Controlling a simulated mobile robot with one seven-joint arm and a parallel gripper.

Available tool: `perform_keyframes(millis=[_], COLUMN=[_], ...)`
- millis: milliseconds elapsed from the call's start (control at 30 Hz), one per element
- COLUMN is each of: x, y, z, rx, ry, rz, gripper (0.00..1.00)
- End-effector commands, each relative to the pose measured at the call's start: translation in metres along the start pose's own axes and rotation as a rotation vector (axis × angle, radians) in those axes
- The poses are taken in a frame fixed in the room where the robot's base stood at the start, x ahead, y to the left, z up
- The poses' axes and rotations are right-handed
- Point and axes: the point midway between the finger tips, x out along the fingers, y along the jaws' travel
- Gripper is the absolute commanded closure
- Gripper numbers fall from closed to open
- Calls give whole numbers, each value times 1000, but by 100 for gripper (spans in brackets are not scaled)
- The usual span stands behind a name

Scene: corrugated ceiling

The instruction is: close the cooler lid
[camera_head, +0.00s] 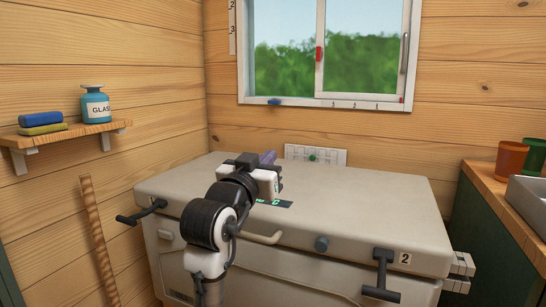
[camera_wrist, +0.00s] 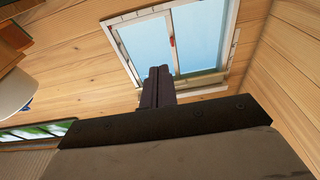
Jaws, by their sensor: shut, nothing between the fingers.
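The cooler is a large beige-grey chest. Its broad lid (camera_head: 365,195) lies level over the body (camera_head: 270,286), with a thin dark seam along the front. I cannot tell whether the lid is fully seated. One black T-shaped latch (camera_head: 142,214) sticks out at the left front corner, and another (camera_head: 381,272) hangs at the right front beside a "2" label. My gripper (camera_head: 268,158) is over the lid's left-centre part, pointing toward the back wall. Its dark purple fingers are together and empty, as the wrist view (camera_wrist: 158,84) also shows. My arm hides part of the lid and front.
A wooden shelf (camera_head: 64,137) with a blue-green bottle (camera_head: 95,104) and folded cloths is on the left wall. A window (camera_head: 330,55) is behind the cooler. A counter (camera_head: 497,196) with cups stands close at the right. A wooden stick (camera_head: 100,240) leans at the left.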

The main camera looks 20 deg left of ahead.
Motion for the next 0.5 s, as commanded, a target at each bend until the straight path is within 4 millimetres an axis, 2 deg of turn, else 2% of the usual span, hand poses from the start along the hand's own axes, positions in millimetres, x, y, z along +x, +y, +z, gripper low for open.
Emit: perform_keyframes(millis=[33, 100, 300, 500], x=[-9, -18, -38, -50], y=[0, 0, 0, 0], z=[23, 36, 68, 90], rx=[-2, -3, -3, -2], ry=[22, 53, 133, 191], rz=[1, 0, 1, 1], gripper=[100, 100, 100, 100])
